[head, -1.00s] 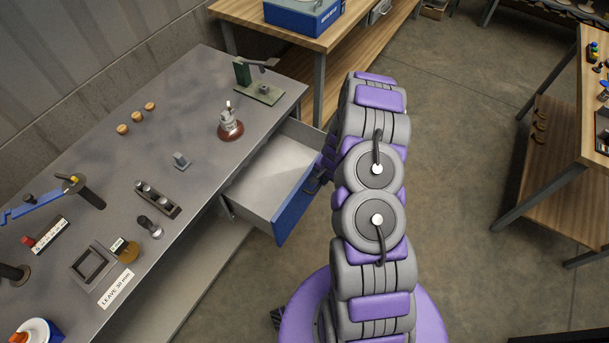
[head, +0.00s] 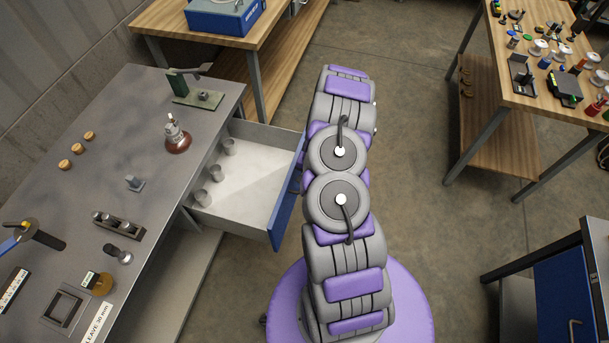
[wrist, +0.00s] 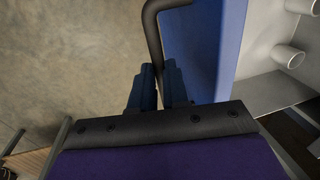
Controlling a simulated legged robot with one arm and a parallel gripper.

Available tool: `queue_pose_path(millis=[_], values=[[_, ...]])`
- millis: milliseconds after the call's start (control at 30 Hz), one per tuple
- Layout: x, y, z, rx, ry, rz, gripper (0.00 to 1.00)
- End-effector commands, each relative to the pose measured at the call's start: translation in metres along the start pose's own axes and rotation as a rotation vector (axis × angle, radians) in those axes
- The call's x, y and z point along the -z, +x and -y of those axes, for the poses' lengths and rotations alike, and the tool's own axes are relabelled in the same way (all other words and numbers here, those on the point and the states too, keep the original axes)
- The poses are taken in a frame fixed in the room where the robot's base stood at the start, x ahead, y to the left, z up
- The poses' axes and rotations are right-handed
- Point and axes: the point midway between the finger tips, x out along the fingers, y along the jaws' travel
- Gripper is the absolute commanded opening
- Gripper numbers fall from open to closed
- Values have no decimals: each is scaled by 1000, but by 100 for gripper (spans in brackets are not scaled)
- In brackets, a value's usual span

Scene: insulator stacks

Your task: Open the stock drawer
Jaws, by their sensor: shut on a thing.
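The stock drawer (head: 255,185) stands pulled well out of the grey workbench, with a pale interior and a blue front (head: 284,216). In the head view my arm hides the handle and most of my gripper.
The grey workbench (head: 150,110) holds a flask (head: 177,138), a green stand (head: 195,90) and small fittings. A wooden bench (head: 150,22) stands behind, another (head: 545,95) at the right. A blue cabinet (head: 565,290) is at lower right. Floor right of my arm is clear.

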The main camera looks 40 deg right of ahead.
Motion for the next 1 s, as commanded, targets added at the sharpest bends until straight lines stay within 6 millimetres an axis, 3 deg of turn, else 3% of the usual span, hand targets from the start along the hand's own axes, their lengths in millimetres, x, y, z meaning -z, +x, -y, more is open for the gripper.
queue_pose_path(millis=[67, 100, 367, 667, 767, 1000], values=[[0, 0, 0, 0, 0, 2, 0], [0, 0, 0, 0, 0, 2, 16], [0, 0, 0, 0, 0, 1, 40], [0, -4, 0, 1, 0, 0, 40], [1, -14, 1, 2, -2, -1, 40], [2, -61, 1, 2, -1, -3, 40]])
